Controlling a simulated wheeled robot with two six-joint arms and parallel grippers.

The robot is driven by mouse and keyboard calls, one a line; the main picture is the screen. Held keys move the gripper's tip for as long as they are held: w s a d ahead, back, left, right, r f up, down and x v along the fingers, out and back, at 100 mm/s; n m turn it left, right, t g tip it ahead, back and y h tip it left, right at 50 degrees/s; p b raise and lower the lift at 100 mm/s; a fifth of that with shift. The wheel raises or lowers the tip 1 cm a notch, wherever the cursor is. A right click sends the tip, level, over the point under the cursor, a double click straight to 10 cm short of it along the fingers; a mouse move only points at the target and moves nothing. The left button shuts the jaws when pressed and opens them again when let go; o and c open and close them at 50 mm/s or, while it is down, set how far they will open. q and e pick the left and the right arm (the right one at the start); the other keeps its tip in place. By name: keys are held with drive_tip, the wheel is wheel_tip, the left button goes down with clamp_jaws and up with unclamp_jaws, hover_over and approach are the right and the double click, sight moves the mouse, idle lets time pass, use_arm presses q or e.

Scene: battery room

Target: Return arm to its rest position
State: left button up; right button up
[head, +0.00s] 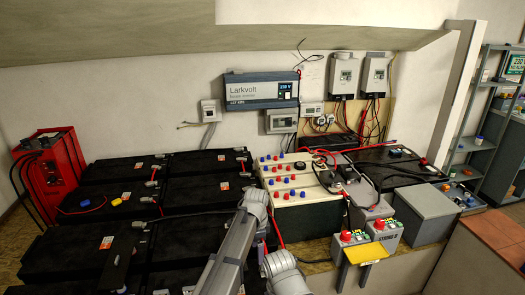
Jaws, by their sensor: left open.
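My left arm comes up from the bottom edge of the head view and bends at a pale joint in front of the batteries. It folds back down toward the lower middle, where my left gripper (287,280) is low in the picture, open and with nothing seen in it. Its fingertips are hard to make out near the bottom edge. My right gripper is not in view.
Black batteries (110,200) fill the left. A red unit (50,170) stands beyond them. Grey shelves (478,143) stand farther right.

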use_arm(q)
drive_tip(key=s+a+n, duration=1.5)
drive_tip(key=s, duration=0.4)
drive_tip(key=s+d+r+m+y+p, duration=0.1)
drive_tip(key=s+d+m, duration=0.3)
drive_tip(key=d, duration=0.6)
drive_tip(key=shift+s+d+r+p, duration=0.4)
drive_tip(key=shift+s+r+p, duration=0.3)
drive_tip(key=shift+s, duration=0.15)
